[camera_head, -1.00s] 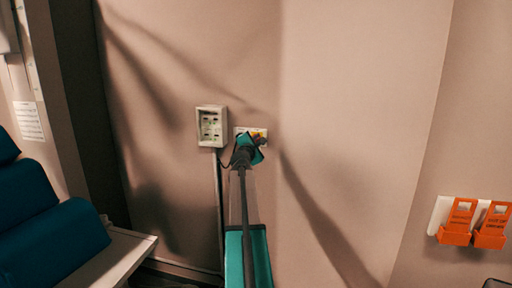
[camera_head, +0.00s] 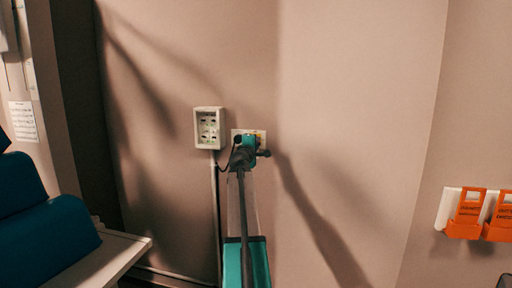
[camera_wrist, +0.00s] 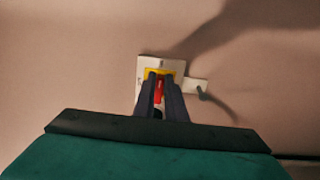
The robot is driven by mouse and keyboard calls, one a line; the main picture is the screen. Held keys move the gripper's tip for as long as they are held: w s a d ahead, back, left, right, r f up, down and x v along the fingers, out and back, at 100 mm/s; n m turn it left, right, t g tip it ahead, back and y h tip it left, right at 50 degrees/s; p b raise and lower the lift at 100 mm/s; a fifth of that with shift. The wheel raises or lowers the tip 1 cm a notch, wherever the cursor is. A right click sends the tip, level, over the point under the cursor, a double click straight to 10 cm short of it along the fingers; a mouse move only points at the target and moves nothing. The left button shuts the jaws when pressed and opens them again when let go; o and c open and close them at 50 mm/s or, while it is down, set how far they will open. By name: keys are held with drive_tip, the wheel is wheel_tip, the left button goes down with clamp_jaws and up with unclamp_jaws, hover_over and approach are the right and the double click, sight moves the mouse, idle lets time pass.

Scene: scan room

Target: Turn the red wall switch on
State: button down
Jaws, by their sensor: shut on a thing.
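The red wall switch (camera_wrist: 159,91) shows in the wrist view between my two dark fingers, in front of a yellow piece (camera_wrist: 160,73) on a white wall plate (camera_wrist: 146,66). My gripper (camera_wrist: 160,88) is shut on the red switch. In the head view my gripper (camera_head: 250,148) is at the wall and covers most of the plate (camera_head: 262,134). The red part is hidden there, and its exact angle is hard to tell.
A white socket box (camera_head: 209,128) is on the wall just left of the plate, with a conduit below it. Orange holders (camera_head: 466,213) hang on the right wall. A teal padded chair (camera_head: 45,230) and a white ledge (camera_head: 105,262) are at the left.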

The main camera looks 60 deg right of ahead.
drive_tip(key=shift+s+d+r, duration=0.1)
drive_tip(key=shift+r, duration=0.05)
drive_tip(key=c, duration=1.8)
unclamp_jaws()
drive_tip(key=v, duration=1.3)
drive_tip(key=shift+a, duration=0.35)
